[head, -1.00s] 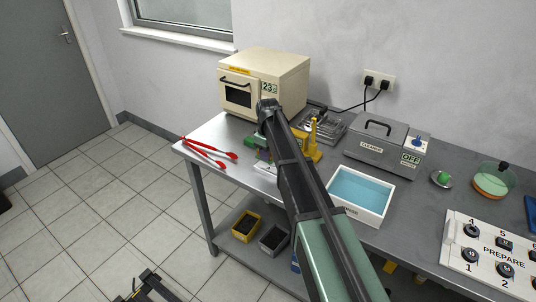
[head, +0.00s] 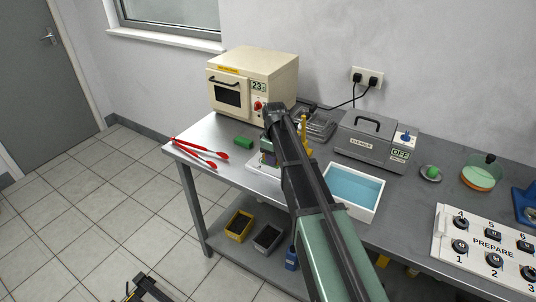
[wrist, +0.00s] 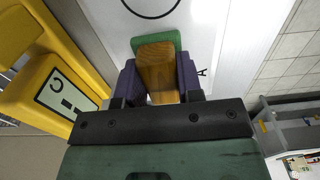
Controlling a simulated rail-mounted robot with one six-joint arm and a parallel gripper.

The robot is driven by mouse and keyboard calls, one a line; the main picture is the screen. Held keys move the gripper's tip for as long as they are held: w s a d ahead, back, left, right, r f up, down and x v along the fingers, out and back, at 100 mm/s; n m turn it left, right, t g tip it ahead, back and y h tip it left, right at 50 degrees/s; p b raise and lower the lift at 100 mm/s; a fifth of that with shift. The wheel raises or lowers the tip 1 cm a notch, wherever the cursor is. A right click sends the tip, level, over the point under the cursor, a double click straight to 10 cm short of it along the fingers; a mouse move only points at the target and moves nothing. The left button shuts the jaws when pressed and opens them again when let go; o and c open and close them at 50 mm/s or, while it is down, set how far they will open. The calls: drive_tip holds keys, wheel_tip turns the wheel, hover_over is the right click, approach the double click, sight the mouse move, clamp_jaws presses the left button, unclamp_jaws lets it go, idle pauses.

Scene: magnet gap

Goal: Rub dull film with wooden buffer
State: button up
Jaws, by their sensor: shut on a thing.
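My gripper (wrist: 160,88) is shut on the wooden buffer (wrist: 158,68), its dark purple fingers on either side of the wooden handle. The buffer's green pad (wrist: 157,42) shows beyond the fingertips, over a white board (wrist: 225,30). I cannot tell whether the pad touches the board. A black ring outline (wrist: 150,14) on the board is partly cut off by the picture's top. No dull film can be made out. In the head view, my gripper (head: 268,157) is small and partly hidden by my arm, above the white board (head: 259,167).
A yellow stand (wrist: 45,75) with a small display rises close left of my gripper.

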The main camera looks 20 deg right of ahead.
sight(259, 157)
drive_tip(key=shift+s+d, duration=2.7)
drive_tip(key=shift+f, duration=0.1)
drive_tip(key=shift+w+a, duration=1.1)
drive_tip(key=shift+w, duration=0.15)
drive_tip(key=shift+w+a, duration=1.2)
drive_tip(key=shift+a, duration=0.1)
drive_tip(key=shift+w+a, duration=2.4)
drive_tip(key=shift+w, duration=0.15)
drive_tip(key=shift+r+p, duration=0.25)
drive_tip(key=shift+p, duration=0.05)
wheel_tip(259, 157, up, 6)
drive_tip(key=p, duration=0.5)
drive_tip(key=shift+p, duration=0.4)
